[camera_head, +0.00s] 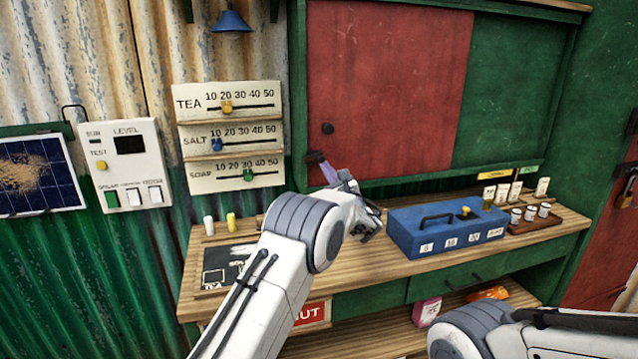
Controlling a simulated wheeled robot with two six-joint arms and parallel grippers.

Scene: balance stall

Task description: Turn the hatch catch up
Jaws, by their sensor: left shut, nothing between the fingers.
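The hatch has a red panel (390,85) with a round dark knob (327,128) near its lower left. A small purple catch (316,157) sits at the lower left corner of the hatch frame. Its lower part slants down to the right, close to my left gripper (343,178). My left gripper is shut with nothing held, just right of and below the catch. Whether the fingers touch the catch cannot be told. My right arm shows at the lower right, and its gripper is out of view.
A blue cash box (446,230) stands on the wooden counter (400,268), right of my left gripper. A chalkboard (222,268) lies at left. Price sliders (228,135) and a switch panel (127,165) hang on the wall.

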